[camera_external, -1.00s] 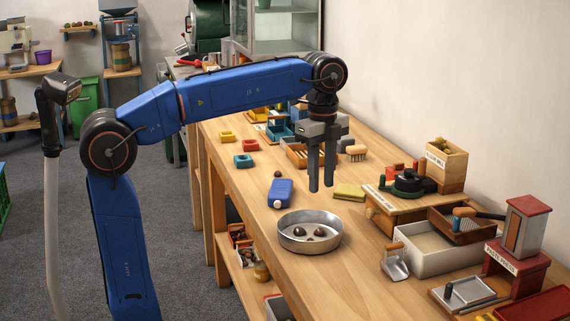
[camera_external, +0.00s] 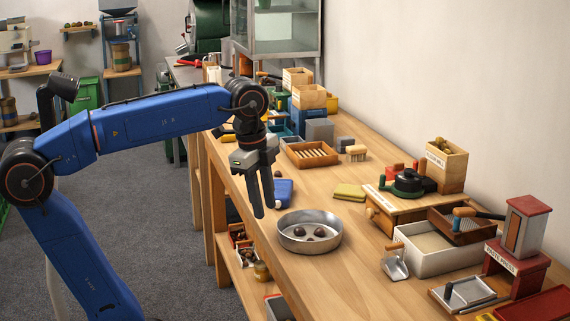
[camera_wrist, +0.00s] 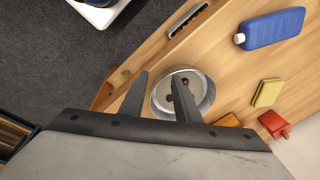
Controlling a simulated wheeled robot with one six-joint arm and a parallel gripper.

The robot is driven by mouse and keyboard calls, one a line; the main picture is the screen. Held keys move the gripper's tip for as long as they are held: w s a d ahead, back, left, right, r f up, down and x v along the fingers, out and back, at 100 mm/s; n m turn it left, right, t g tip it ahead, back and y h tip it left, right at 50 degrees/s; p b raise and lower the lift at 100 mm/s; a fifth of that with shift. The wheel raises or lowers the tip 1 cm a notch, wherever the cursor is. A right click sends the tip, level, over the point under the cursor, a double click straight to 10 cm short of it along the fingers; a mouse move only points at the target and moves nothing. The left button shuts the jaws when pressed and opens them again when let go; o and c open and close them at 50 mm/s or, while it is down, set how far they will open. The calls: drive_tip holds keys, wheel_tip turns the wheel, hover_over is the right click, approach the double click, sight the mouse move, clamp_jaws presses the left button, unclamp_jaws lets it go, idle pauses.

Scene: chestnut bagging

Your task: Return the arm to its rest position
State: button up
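My gripper (camera_external: 264,212) hangs fingers down from my blue arm, left of the round metal pan (camera_external: 310,247) and near the table's long left edge. In the wrist view its two fingers stand apart with nothing between them (camera_wrist: 160,78), so it is open and empty. The pan also shows in the wrist view (camera_wrist: 206,92), just beyond the right finger. A few dark brown chestnuts (camera_external: 320,232) lie in the pan. My arm is still stretched out over the table's left side, with its elbow bent at the left of the external view.
A blue bottle (camera_external: 284,193) lies behind my gripper, partly hidden by it. A yellow-green sponge (camera_external: 350,192), a metal scoop (camera_external: 396,265) and a white tray (camera_external: 428,250) are on the wooden table (camera_external: 345,285). Open floor (camera_external: 185,225) is left of the table.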

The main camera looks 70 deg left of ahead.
drive_tip(key=s+d+f+n+t, duration=0.1)
drive_tip(key=s+f+n, duration=0.4)
drive_tip(key=f, duration=0.6)
drive_tip(key=s+d+f+n+t, duration=0.2)
drive_tip(key=s+f+n, duration=0.2)
drive_tip(key=f, duration=0.7)
drive_tip(key=shift+s+n, duration=0.35)
drive_tip(key=shift+n, duration=0.15)
